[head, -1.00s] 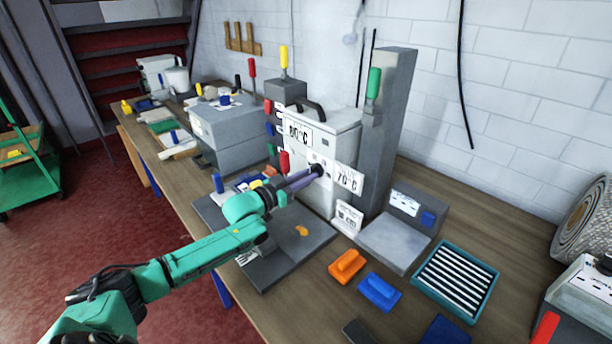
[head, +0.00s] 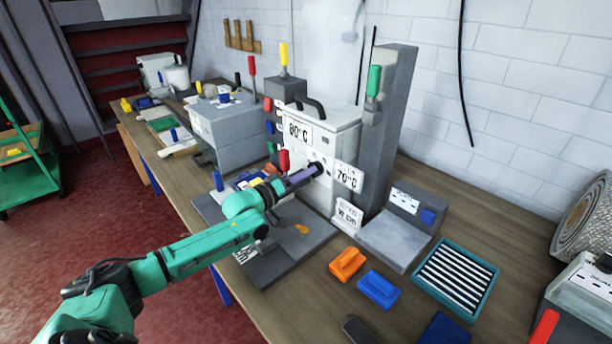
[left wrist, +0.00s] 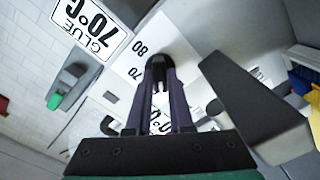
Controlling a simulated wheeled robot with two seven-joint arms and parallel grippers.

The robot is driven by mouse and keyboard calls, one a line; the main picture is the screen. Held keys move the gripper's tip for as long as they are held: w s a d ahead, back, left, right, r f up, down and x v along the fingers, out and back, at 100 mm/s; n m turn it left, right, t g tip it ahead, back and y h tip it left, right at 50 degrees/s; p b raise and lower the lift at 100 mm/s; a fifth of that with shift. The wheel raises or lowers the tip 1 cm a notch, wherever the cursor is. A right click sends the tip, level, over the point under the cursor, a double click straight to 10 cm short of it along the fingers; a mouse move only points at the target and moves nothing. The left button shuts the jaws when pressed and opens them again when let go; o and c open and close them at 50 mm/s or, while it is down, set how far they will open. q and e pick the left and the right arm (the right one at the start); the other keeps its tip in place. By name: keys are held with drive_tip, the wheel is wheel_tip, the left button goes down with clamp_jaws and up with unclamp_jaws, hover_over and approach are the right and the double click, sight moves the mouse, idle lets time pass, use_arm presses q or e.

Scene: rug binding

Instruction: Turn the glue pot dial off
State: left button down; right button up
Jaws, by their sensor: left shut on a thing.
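The glue pot (head: 338,128) is a white box with a dark handle on its lid, standing on the bench. Its black dial (head: 318,168) is on the front face, beside a "70°C" card (head: 348,177). My left gripper (head: 312,172) reaches the dial from the front left. In the left wrist view its two dark purple fingers (left wrist: 160,88) are closed on the black dial knob (left wrist: 158,68). The figures 80 and 70 (left wrist: 137,60) show on the dial plate beside the knob. The dial's pointer is hidden. My right gripper is not in view.
A grey post (head: 393,130) with a green handle stands right of the pot. A dark base plate (head: 275,268) lies under my forearm. Orange (head: 347,263) and blue (head: 378,289) blocks and a teal slotted tray (head: 456,279) lie at the front right.

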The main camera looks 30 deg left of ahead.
use_arm(q)
drive_tip(key=shift+n+b, duration=0.9)
drive_tip(key=shift+n, duration=3)
drive_tip(key=c, duration=0.8)
unclamp_jaws()
